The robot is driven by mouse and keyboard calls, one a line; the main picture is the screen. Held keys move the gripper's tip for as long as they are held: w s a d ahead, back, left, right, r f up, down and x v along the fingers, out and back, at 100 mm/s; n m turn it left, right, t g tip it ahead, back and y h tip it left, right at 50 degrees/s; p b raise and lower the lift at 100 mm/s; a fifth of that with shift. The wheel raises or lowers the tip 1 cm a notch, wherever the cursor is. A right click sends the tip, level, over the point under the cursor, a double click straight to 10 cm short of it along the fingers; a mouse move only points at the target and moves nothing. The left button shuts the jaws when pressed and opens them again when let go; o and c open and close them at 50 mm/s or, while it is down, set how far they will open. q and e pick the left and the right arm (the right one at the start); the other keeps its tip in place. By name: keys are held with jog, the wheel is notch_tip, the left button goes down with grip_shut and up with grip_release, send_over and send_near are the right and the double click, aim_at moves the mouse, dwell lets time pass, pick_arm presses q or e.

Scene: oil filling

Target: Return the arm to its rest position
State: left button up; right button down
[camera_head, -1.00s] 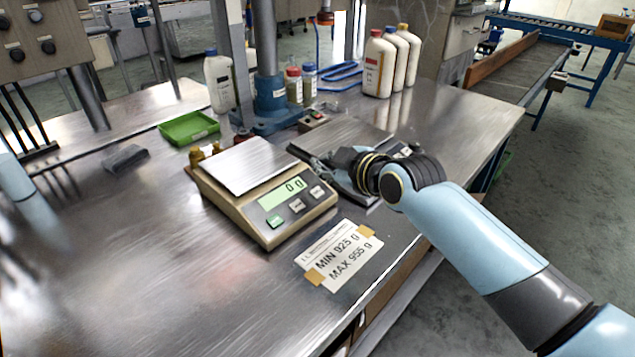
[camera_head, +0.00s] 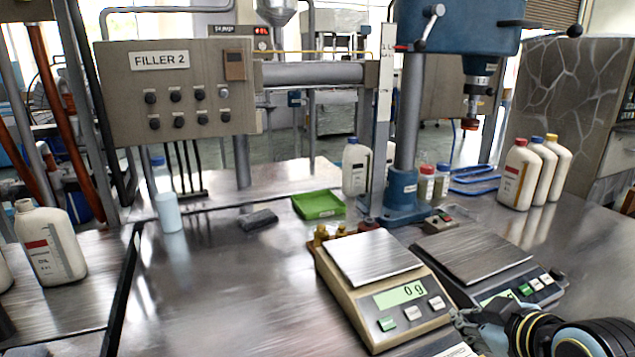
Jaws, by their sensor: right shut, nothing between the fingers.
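My right arm comes in at the lower right corner, with a black and brass-ringed wrist. Its gripper (camera_head: 474,328) is at the bottom of the view, shut and empty, low beside the front right corner of the beige scale (camera_head: 368,300). That scale reads 0 g and its plate is bare. The second, dark scale (camera_head: 475,255) lies just behind and right of the gripper, also with a bare plate; its display is partly visible. I cannot tell whether the gripper touches either scale. My left gripper is not in view.
A filler control panel (camera_head: 180,95) stands at the back left. A blue press column (camera_head: 403,150) rises behind the scales. A green tray (camera_head: 318,205), a white bottle (camera_head: 355,168) and several capped bottles stand behind. An uncapped white bottle (camera_head: 50,245) is at left.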

jog(key=s+d+r+m+g+h, duration=0.2)
jog(key=s+m+g, duration=0.45)
jog(key=s, duration=1.85)
notch_tip(320, 180, down, 29)
jog(key=s+d+g+b, duration=0.1)
jog(key=d+g+b, duration=0.1)
jog(key=b, duration=0.2)
jog(key=s+f+g+b, duration=0.1)
jog(key=s+f+b, duration=0.1)
jog(key=s+f, duration=1.6)
jog(key=shift+s+d+f+b, duration=0.4)
jog(key=shift+d+f, duration=0.05)
jog(key=shift+f, duration=0.4)
